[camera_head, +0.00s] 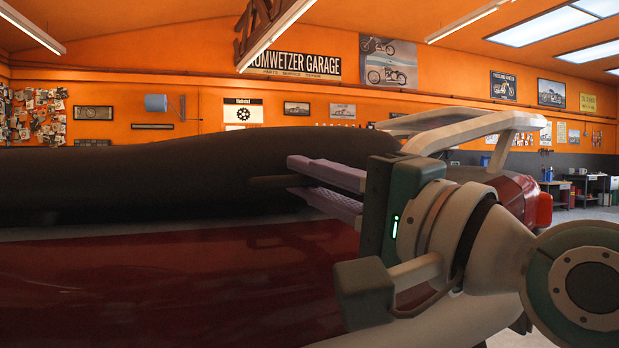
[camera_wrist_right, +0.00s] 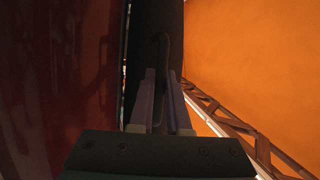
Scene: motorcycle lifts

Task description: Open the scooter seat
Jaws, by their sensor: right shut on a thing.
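The long black scooter seat (camera_head: 140,175) stretches across the left and middle of the head view, above the glossy dark red scooter body (camera_head: 170,285). My right gripper (camera_head: 292,177) is at the seat's side, its purple fingers closed around a thin dark bar (camera_head: 268,183) that looks like a seat handle. In the right wrist view, the hooked end of this bar (camera_wrist_right: 162,42) rises from between the fingers, in front of the black seat (camera_wrist_right: 150,20). The red body (camera_wrist_right: 60,80) is at the left there. My left gripper is not in view.
A pale rear rack (camera_head: 470,130) stands beyond my right gripper, with a red tail light (camera_head: 543,208) under it. Workbenches (camera_head: 585,190) stand far off at the right, with open floor before them. The orange wall is well behind the scooter.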

